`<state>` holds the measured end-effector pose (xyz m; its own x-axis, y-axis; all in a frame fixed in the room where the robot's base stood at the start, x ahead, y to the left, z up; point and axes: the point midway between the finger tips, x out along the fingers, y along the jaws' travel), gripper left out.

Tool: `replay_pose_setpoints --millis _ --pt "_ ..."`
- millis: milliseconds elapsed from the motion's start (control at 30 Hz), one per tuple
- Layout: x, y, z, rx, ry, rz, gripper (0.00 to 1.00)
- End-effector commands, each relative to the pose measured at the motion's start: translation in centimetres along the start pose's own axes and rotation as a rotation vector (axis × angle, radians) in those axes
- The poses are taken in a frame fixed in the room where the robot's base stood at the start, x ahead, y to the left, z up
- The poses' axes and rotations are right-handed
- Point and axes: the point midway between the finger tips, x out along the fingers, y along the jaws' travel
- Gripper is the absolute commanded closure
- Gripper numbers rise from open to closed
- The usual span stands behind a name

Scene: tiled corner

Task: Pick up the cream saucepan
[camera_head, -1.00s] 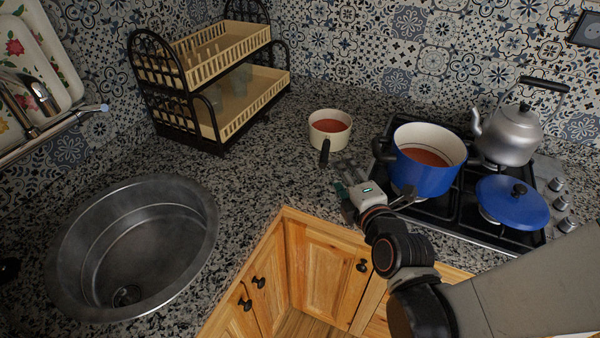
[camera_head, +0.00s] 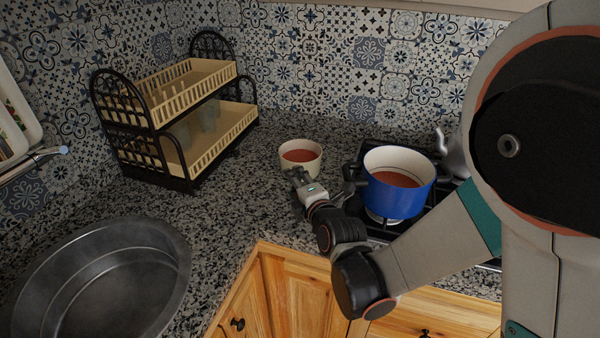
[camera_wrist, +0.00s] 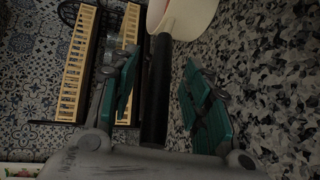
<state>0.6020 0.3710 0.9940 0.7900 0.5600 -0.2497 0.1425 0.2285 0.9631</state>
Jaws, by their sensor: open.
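The cream saucepan (camera_head: 300,162) stands on the speckled counter left of the stove, with reddish-brown contents. In the wrist view its cream side (camera_wrist: 190,22) shows at the top, cut off by the frame. Its dark handle (camera_wrist: 155,92) runs down between my gripper's fingers. My gripper (camera_wrist: 160,88) is open, with one teal-padded finger on each side of the handle and gaps visible between pads and handle. In the head view my gripper (camera_head: 301,178) is at the front of the saucepan and hides the handle.
A blue pot (camera_head: 398,198) stands on the stove just right of my gripper. A tiered dish rack (camera_head: 170,140) stands at the back left, and a steel sink (camera_head: 160,250) lies at the front left. The kettle (camera_head: 455,160) is mostly hidden by my arm.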

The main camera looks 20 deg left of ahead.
Motion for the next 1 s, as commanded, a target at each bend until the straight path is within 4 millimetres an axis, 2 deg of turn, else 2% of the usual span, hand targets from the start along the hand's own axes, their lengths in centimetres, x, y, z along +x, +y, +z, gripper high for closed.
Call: replay_pose_setpoints --millis 267,467,1000 --pt "0.34 0.05 0.01 0.0 0.0 0.0 0.56" --pt "0.33 0.04 0.01 0.0 0.0 0.0 0.99" --pt "0.3 0.22 0.06 -0.001 -0.001 0.002 1.0"
